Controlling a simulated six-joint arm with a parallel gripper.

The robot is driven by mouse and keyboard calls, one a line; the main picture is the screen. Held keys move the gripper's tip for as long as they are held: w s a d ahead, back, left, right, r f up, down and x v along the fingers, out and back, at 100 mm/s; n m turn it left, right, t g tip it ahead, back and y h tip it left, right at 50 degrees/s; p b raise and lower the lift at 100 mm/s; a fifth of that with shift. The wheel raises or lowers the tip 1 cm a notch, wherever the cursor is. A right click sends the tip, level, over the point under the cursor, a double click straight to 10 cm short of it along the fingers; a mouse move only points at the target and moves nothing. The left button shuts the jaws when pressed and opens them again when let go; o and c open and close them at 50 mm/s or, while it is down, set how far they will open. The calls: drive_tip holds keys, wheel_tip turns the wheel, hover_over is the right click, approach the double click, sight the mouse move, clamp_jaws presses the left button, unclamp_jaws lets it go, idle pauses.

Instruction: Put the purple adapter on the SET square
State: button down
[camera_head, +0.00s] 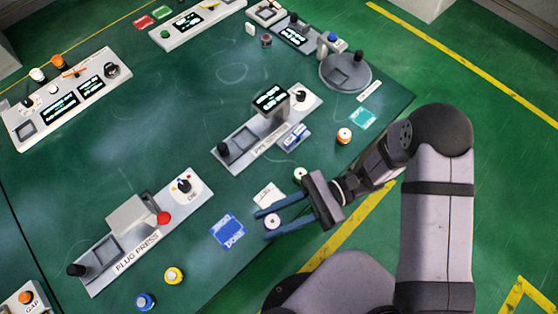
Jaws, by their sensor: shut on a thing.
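My gripper (280,214) reaches left over the front edge of the green table, its two blue fingers shut on a small round piece with a pale top (272,222). This piece appears to be the purple adapter; its sides are mostly hidden and its colour is hard to tell. I cannot tell whether it touches the table. A teal square (362,118) with small pale marks lies near the right edge; its word is too small to read surely, so I cannot confirm it as the SET square. A blue square (227,231) reading DONE lies left of the gripper.
A white card (268,195) and a green-and-white piece (300,174) lie close to the fingers. The PIN PRESS (265,132) and PLUG PRESS (140,230) stand beyond. An orange piece (344,136) sits near the teal square; yellow (173,276) and blue (145,302) pieces are front left.

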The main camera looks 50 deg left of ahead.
drive_tip(key=a+r+m+t+y+p, duration=0.5)
drive_tip(key=a+m+t+y+p, duration=0.1)
drive_tip(key=a+y, duration=0.2)
drive_tip(key=w+f+m+t+y+p, duration=0.3)
drive_tip(key=w+m+t+p, duration=0.2)
drive_tip(key=t, duration=0.4)
drive_tip(key=shift+w+d+f+m+t+y, duration=0.25)
drive_tip(key=shift+w+f+m+t+y, duration=0.15)
drive_tip(key=shift+m, duration=0.6)
wheel_tip(320, 180, down, 6)
drive_tip(key=b, duration=0.5)
drive_tip(key=shift+f, duration=0.1)
drive_tip(key=shift+f+b, duration=1.8)
drive_tip(key=shift+f, duration=0.05)
drive_tip(key=shift+f, duration=0.1)
